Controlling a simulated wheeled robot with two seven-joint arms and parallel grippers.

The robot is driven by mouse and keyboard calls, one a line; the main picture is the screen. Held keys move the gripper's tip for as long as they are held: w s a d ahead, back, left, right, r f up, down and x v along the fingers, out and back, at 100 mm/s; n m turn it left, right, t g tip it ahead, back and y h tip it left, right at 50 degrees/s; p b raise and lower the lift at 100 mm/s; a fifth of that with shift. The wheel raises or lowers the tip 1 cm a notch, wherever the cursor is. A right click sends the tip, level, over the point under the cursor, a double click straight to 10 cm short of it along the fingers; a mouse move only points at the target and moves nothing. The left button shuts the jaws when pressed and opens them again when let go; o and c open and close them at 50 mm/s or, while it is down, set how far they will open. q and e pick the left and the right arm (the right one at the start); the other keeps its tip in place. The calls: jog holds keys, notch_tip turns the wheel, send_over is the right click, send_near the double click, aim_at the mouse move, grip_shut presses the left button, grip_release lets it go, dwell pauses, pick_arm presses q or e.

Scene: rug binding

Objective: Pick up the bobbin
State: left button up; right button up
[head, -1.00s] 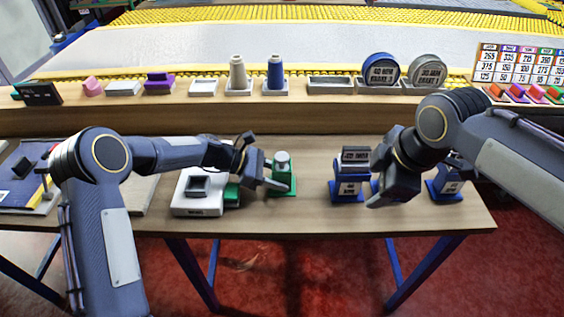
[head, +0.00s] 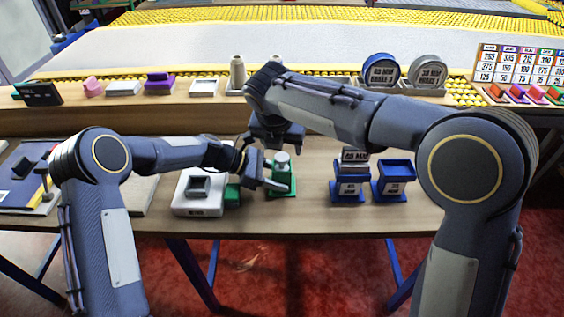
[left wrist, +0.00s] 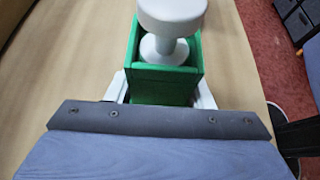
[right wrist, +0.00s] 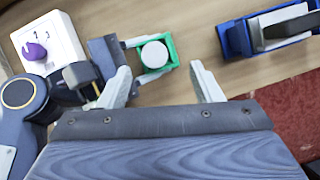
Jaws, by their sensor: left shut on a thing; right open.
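The white bobbin (head: 282,161) stands upright in a small green holder (head: 284,191) on the table; in the left wrist view its wide white top (left wrist: 172,14) and narrower stem show inside the green walls (left wrist: 161,81). My left gripper (head: 275,184) is shut on the green holder, one finger on each side. My right gripper (head: 277,147) is open and empty, above the bobbin. In the right wrist view the round bobbin top (right wrist: 154,54) lies between and beyond its spread fingers (right wrist: 160,68), not touching them.
Two blue stands, (head: 348,196) and (head: 394,187), are to the right, the nearer one carrying a dark block. Behind, a wooden ledge (head: 180,120) carries spools and round tins. The table's front edge is close.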

aim_at(281, 159)
jog(key=x, duration=0.4)
jog(key=a+x, duration=0.1)
jog(key=x, duration=0.1)
jog(key=shift+s+d+f, duration=0.1)
jog(key=shift+f, duration=0.3)
jog(key=c, duration=1.1)
pick_arm(q)
jog(key=o, duration=0.9)
jog(key=shift+c, duration=0.2)
pick_arm(e)
jog(key=shift+o, duration=0.2)
notch_tip(281, 159, up, 10)
